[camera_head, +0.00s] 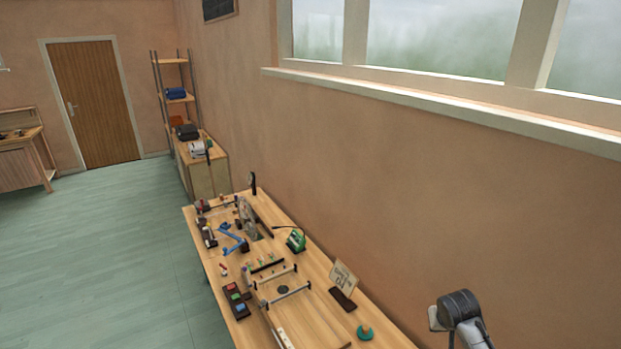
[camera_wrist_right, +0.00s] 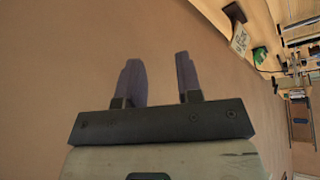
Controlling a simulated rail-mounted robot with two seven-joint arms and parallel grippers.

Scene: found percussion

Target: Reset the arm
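My right gripper (camera_wrist_right: 157,66) shows in the right wrist view with its two dark fingers apart and nothing between them. It is open, in front of the bare tan wall (camera_wrist_right: 60,70). In the head view, part of my right arm rises at the bottom right, close to the wall and beyond the right side of the wooden table (camera_head: 305,262). My left arm and left gripper are in no view.
The table holds a standing card (camera_head: 344,277), a green device (camera_head: 296,240), a teal round object (camera_head: 365,332), a dark box with coloured buttons (camera_head: 237,301) and a blue bent piece (camera_head: 232,240). A window sill (camera_head: 430,105) runs along the wall. The floor at left is clear.

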